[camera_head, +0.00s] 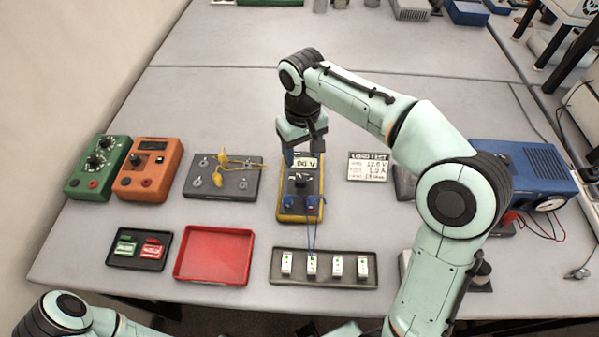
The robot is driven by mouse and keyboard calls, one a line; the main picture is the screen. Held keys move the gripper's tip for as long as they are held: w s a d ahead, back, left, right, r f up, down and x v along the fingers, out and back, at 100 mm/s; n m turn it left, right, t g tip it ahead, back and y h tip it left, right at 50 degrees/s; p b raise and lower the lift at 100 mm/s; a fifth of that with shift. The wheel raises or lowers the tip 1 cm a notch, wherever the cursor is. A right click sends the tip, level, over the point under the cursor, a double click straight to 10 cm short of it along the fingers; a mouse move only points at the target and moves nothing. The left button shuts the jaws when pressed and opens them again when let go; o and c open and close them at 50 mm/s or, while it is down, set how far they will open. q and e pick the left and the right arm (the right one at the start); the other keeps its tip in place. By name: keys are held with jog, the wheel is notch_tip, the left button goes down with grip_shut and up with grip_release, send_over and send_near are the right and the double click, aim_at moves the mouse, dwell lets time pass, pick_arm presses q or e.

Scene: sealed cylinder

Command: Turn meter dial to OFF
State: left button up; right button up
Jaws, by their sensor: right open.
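The yellow-edged meter (285,212) lies on the table in the middle, with a small display (307,163) at its far end that seems to read DC A. Its dark round dial (300,182) sits below the display. Blue plugs (288,202) with blue leads are at its near end. My right gripper (304,156) points down over the far end of the meter, open and empty, with its fingers around the display's height, a little beyond the dial. Whether it touches the meter cannot be told. The dial's pointer is too small to read. My left gripper is out of view.
To the left are a dark terminal box (238,186) with yellow leads, an orange box (150,185) and a green box (100,182). In front are a red tray (210,275) and a tray of white blocks (325,280). A LOAD TEST card (368,167) and blue supply (530,165) are right.

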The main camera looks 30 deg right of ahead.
aim_at(301, 179)
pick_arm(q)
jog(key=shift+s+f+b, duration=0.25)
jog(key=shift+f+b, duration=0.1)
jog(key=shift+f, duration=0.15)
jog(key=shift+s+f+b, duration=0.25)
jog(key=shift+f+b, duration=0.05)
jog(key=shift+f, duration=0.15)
pick_arm(e)
notch_tip(301, 179, down, 10)
jog(key=shift+w+f, duration=0.1)
jog(key=c, duration=1)
